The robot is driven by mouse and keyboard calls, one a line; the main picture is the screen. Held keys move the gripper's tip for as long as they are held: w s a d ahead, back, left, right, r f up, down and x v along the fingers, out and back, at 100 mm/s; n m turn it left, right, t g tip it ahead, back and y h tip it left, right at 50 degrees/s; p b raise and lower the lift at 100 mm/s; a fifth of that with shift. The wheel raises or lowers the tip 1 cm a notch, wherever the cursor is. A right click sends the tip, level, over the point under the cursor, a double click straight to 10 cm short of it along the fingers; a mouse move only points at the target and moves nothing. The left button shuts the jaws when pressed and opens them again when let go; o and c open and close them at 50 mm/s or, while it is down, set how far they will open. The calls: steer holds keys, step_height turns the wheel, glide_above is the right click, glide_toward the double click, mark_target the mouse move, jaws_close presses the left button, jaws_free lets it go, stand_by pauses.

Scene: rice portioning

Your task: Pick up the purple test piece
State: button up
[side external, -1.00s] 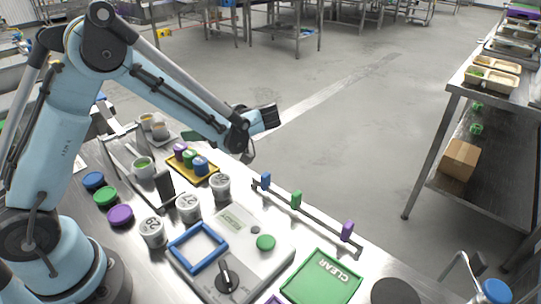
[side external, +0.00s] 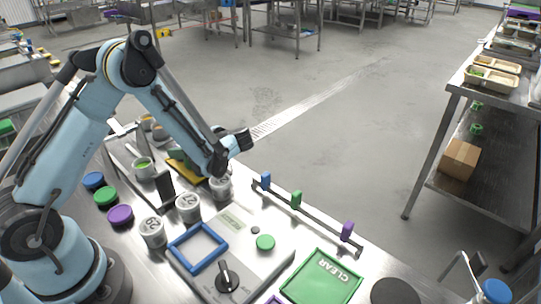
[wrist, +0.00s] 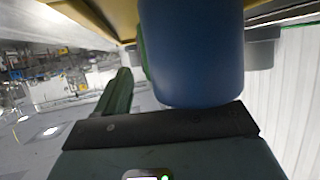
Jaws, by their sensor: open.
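A small purple piece (side external: 347,231) stands at the near end of the thin rail, right of the scale. The purple piece on the yellow tray (side external: 183,170) is hidden behind my arm. My gripper (side external: 214,170) is low beside the tray, its fingers mostly hidden in the side view. In the wrist view a blue cylinder (wrist: 195,50) fills the middle, very close to the dark gripper body (wrist: 160,126), with a green edge behind it. The yellow tray edge (wrist: 105,12) shows at the top. My gripper is open; no purple shows in the wrist view.
A blue piece (side external: 265,181) and a green piece (side external: 296,199) stand on the rail. Grey labelled cups, including one (side external: 188,207), stand between tray and scale (side external: 275,252). A purple disc (side external: 120,215) lies at left. A green CLEAR pad (side external: 322,277) lies in front.

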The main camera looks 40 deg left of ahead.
steer(key=shift+a, duration=0.15)
steer(key=c, duration=1.2)
steer(key=shift+r, duration=0.1)
step_height(320, 180, up, 10)
steer(key=f, duration=0.1)
steer(key=w+d+r+m+t+h, duration=0.1)
steer(key=d+r+m+t+h, duration=0.3)
steer(key=d+m+t, duration=0.45)
steer(key=d+r+m+t+h, duration=0.2)
steer(key=d+r+m+t, duration=0.4)
steer(key=d, duration=0.4)
steer(key=a+f+n+g+y, duration=0.2)
steer(key=a+f+n+g, duration=0.1)
steer(key=a+n+g, duration=0.1)
steer(key=a+f+n+g+y, duration=0.2)
steer(key=a+n+g, duration=0.3)
steer(key=a, duration=0.3)
steer(key=s+a+f+n+g+y, duration=0.1)
steer(key=a+f+n+g+y, duration=0.1)
steer(key=a+f+n+g, duration=0.2)
steer(key=shift+a+f+n+g, duration=0.15)
steer(key=shift+a+n+g, duration=0.65)
steer(key=shift+a, duration=0.45)
